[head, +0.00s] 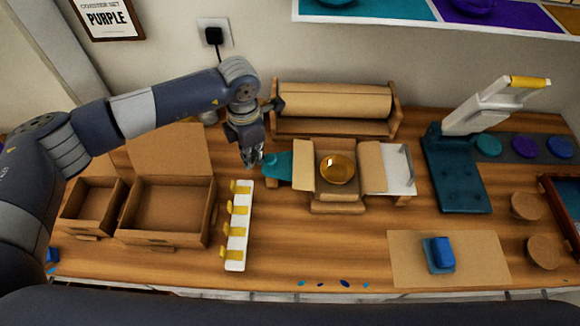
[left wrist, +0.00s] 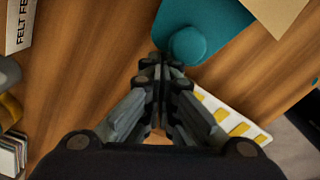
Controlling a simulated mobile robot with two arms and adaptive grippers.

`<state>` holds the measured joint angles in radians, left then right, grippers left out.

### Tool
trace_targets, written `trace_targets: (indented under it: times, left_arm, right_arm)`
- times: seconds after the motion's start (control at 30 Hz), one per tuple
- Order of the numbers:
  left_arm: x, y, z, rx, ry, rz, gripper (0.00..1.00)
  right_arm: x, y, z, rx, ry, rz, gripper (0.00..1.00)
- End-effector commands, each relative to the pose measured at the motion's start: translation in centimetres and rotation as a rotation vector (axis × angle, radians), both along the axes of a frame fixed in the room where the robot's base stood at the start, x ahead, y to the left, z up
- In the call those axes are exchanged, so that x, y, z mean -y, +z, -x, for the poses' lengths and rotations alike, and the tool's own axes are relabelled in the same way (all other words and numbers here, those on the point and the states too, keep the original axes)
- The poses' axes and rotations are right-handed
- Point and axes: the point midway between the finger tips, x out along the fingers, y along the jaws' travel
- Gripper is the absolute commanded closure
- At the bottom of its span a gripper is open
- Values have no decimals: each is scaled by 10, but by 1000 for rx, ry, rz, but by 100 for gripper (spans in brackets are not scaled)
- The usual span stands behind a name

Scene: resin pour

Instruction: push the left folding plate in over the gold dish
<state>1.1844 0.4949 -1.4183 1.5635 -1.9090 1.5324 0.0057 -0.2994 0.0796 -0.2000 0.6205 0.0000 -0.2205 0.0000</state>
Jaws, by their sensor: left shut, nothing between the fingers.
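The gold dish (head: 337,169) sits on a tan card on a small wooden stand (head: 338,206), between two tan side flaps. A teal plate with a round knob (head: 278,168), which looks like the left folding plate, lies left of the dish, clear of it. In the left wrist view the teal plate (left wrist: 222,22) is at the top, its knob just beyond my fingertips. My left gripper (head: 251,160) is shut and empty, pointing down just left of the knob. I cannot tell whether it touches. My right gripper is not in view.
A white rack with yellow clips (head: 237,228) stands in front of my left gripper. Open cardboard boxes (head: 165,207) are to the left. A paper roll holder (head: 335,108) stands behind, a teal press (head: 460,170) to the right. The front middle of the table is mostly clear.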

Motion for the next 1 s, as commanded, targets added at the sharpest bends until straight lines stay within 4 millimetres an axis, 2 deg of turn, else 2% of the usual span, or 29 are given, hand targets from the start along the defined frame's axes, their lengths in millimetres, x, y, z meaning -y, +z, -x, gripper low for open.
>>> trace_targets:
  times: [0.33,1.0]
  left_arm:
    - [4,0,0,0,-2,1,100]
    - [45,0,0,1,-2,3,100]
  right_arm:
    - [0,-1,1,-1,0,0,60]
    - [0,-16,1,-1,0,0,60]
